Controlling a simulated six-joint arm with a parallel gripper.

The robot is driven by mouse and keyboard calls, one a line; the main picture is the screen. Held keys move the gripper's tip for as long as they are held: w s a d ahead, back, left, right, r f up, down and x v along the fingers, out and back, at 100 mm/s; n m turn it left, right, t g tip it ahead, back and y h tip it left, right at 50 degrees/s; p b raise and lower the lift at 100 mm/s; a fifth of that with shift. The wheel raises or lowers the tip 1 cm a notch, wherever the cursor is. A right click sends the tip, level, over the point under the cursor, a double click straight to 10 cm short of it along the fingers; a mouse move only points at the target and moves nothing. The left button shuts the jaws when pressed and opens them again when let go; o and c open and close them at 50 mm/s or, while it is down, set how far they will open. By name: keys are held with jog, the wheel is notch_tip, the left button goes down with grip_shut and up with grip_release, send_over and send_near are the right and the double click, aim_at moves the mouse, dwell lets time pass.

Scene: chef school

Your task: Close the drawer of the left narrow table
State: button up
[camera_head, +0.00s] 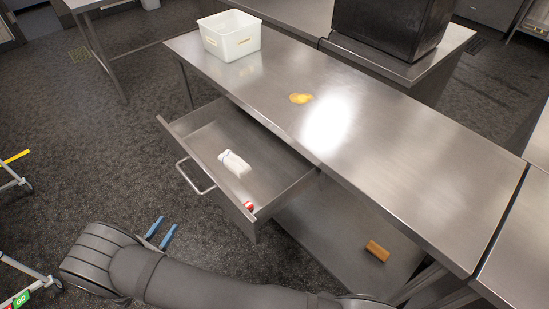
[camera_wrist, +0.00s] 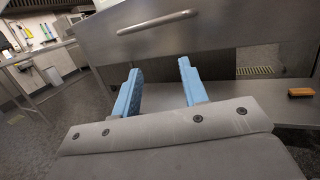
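The metal drawer (camera_head: 202,133) is pulled out from under the steel table (camera_head: 375,140) in the head view. Its bar handle (camera_head: 190,178) is on the front panel; it also shows near the top of the wrist view (camera_wrist: 158,22). A white bottle-like item (camera_head: 235,163) and a small red-and-white item (camera_head: 249,206) lie inside the drawer. My gripper (camera_head: 161,233) has blue fingers standing apart with nothing between them. It is in front of the drawer front and below the handle, apart from both. The wrist view shows the open fingers (camera_wrist: 159,88) pointing toward the drawer front (camera_wrist: 220,30).
A white bin (camera_head: 230,42) and a yellow patch (camera_head: 301,98) are on the tabletop. A black box (camera_head: 390,25) stands behind. An orange-brown block (camera_head: 377,251) lies on the lower shelf (camera_head: 335,235). A wheeled frame (camera_head: 18,270) stands at the left; the floor before the drawer is clear.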

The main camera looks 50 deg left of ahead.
jog(key=shift+d, duration=0.25)
jog(key=c, duration=0.3)
jog(key=d+r+m+h, duration=0.1)
jog(key=d+h, duration=0.1)
jog(key=d, duration=0.2)
jog(key=d+r+m+h, duration=0.1)
jog(key=d+h, duration=0.1)
jog(key=d, duration=0.3)
jog(key=w+d+r+m+g+h, duration=0.1)
jog(key=d+m+h, duration=0.1)
jog(key=d+h, duration=0.1)
jog(key=shift+d+r, duration=0.3)
jog(key=shift+d, duration=0.6)
grip_shut()
send_near(240, 221)
jog(key=w, duration=0.6)
jog(key=shift+w, duration=0.4)
jog(key=shift+w, duration=0.1)
jog(key=w, duration=2.6)
jog(key=shift+d, duration=0.1)
jog(key=shift+w, duration=0.7)
jog(key=shift+r, duration=0.1)
